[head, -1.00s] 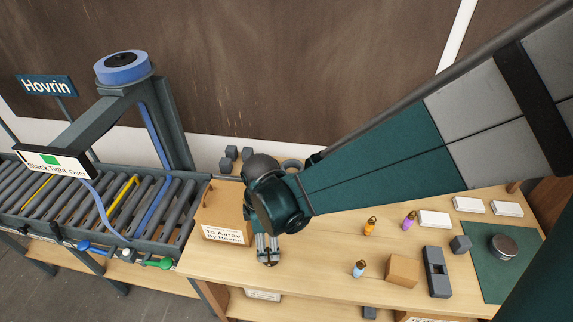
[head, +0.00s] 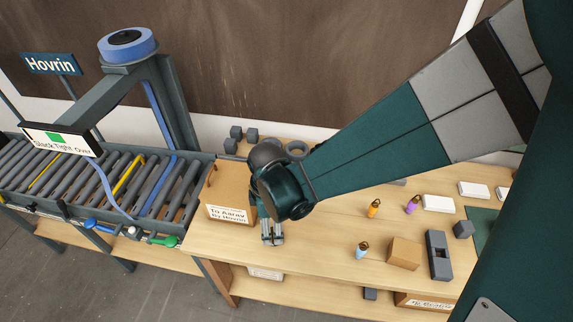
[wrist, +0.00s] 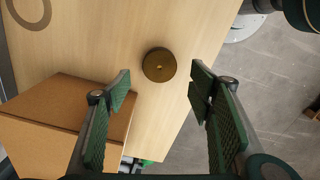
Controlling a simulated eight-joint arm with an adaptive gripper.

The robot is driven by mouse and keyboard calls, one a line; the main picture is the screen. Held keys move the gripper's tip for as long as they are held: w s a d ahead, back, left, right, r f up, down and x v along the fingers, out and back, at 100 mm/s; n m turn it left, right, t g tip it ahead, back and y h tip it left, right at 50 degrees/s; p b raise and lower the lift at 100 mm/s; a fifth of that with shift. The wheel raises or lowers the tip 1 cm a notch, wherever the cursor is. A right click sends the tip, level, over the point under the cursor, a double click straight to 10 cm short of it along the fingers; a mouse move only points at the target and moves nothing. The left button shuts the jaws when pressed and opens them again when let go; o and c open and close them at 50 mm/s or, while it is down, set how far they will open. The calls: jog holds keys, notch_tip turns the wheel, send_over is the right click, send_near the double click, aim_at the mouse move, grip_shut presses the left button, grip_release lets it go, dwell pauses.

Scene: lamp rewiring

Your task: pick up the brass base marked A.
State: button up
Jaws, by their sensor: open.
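The brass base (wrist: 159,65) is a round, dark brass disc with a small hole in its middle. In the wrist view it sits on the wooden table near its edge, top face showing; no letter can be read on it. My gripper (wrist: 160,79) is open, one green-padded finger on either side of the picture, with the disc between and slightly beyond the fingertips. I see nothing held. In the head view my gripper (head: 271,240) points down over the table just right of the cardboard box, and I cannot make out the disc there.
The cardboard box (wrist: 70,112) stands close by the left finger; its label faces front in the head view (head: 230,214). A grey ring (wrist: 28,10) lies farther off. Table edge and floor (wrist: 245,75) are to the right. Several small bottles and a block (head: 404,253) stand right.

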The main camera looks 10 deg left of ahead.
jog(key=shift+d+f, duration=0.1)
jog(key=shift+f, duration=2.45)
jog(key=c, duration=1.2)
jog(key=shift+r, duration=0.25)
jog(key=shift+r+p, duration=0.3)
jog(key=shift+r, duration=4.45)
